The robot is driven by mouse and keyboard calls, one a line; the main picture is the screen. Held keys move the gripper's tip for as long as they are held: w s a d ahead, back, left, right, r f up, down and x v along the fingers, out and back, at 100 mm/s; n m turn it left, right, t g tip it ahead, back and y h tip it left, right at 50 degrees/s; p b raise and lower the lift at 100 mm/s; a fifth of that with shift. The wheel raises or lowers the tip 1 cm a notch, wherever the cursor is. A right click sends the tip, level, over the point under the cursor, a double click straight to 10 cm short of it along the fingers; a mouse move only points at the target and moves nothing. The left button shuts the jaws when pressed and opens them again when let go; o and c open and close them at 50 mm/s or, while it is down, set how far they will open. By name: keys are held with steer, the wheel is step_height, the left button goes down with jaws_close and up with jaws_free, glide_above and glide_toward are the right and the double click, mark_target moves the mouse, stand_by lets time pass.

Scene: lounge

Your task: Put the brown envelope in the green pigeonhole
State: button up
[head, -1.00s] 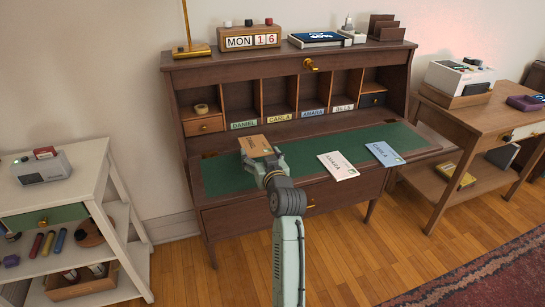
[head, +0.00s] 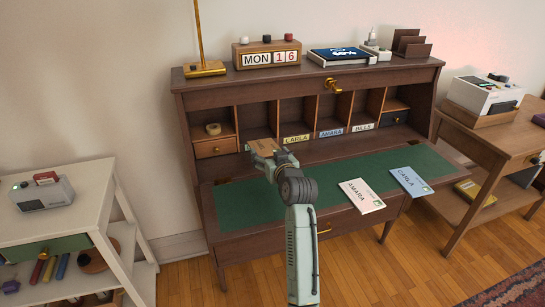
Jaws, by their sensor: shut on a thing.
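My gripper (head: 281,158) is shut on the brown envelope (head: 264,147) and holds it above the rear left of the desk's writing surface. The envelope's far edge is at the front of the second pigeonhole from the left (head: 257,122). In the earlier view that pigeonhole bears a green DANIEL label; the envelope and gripper now hide the label. I cannot tell whether the envelope's edge is inside the opening. The upper part of that pigeonhole looks empty.
To the right are pigeonholes labelled CARLA (head: 296,139), AMARA (head: 331,133) and BILLS (head: 363,127). A white AMARA envelope (head: 361,196) and a blue CARLA envelope (head: 411,181) lie on the green desk mat (head: 330,172). A tape roll (head: 213,129) sits at left.

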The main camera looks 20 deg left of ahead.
mark_target(263, 145)
steer(key=b+x, duration=0.3)
steer(key=x, duration=0.5)
steer(key=shift+w+a+f, duration=0.15)
steer(key=shift+f, duration=0.05)
steer(key=shift+r+b+x, duration=0.15)
steer(key=shift+b+x, duration=0.85)
steer(key=shift+x, duration=0.95)
steer(key=shift+r+b+x, duration=0.15)
steer(key=shift+b+x, duration=0.8)
steer(key=shift+x, duration=0.95)
steer(key=shift+w, duration=0.1)
steer(key=o, duration=1.1)
steer(key=shift+c, duration=0.6)
steer(key=c, duration=1.4)
steer(key=shift+f, duration=0.2)
